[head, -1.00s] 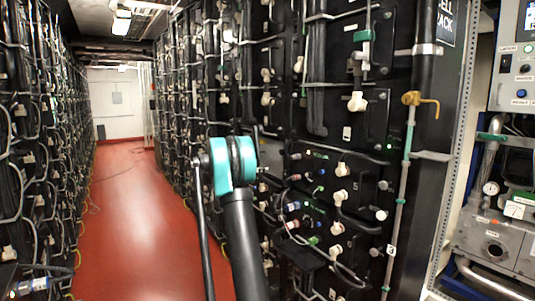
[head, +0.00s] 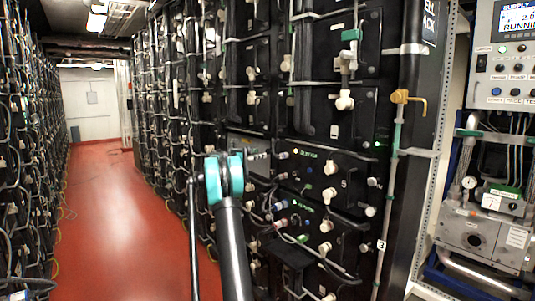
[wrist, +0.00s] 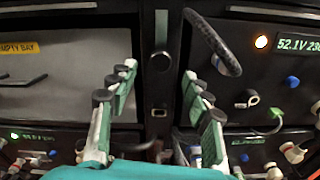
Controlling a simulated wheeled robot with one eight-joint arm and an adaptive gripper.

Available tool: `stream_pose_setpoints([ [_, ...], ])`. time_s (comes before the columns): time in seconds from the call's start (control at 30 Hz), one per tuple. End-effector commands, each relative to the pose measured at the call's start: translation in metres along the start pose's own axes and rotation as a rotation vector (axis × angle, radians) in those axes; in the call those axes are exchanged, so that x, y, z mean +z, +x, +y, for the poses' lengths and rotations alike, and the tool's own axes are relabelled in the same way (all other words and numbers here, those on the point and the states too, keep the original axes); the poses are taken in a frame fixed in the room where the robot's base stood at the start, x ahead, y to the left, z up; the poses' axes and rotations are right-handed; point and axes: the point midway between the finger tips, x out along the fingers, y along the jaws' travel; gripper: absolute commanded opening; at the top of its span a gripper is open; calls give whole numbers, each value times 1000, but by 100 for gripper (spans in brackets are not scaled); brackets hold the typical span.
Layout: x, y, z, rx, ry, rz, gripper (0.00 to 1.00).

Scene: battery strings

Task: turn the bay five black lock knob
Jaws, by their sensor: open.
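My gripper (wrist: 158,82) is open and empty in the wrist view, its two green-padded fingers pointing at the rack front. Between and beyond them is a dark upright post with a round black knob (wrist: 160,62). Right of the fingers is a black panel with a lit orange lamp and a green voltage readout (wrist: 302,46). A small black knob with a pale rim (wrist: 247,98) sits on that panel, outside the right finger. I cannot tell which black knob is the lock. In the head view, the panel marked 5 (head: 343,184) is right of my arm; the gripper is hidden there.
A grey panel labelled as an empty bay (wrist: 60,75) is left of the fingers. A black loop handle (wrist: 213,42) juts near the right finger. Cables and white connectors (head: 345,102) crowd the rack. A brass-coloured valve (head: 402,97) is farther right. The red aisle floor (head: 115,230) is clear.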

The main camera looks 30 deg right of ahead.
Motion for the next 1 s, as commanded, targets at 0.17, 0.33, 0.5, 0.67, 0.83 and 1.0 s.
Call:
stream_pose_setpoints([
  [0.17,0,34,0,-1,0,0,50],
  [0.33,0,56,0,-1,0,0,50],
  [0.5,0,66,0,0,0,0,50],
  [0.67,0,67,0,0,1,0,50],
  [0.83,0,67,0,0,1,0,44],
  [1.0,0,67,0,0,1,0,23],
])
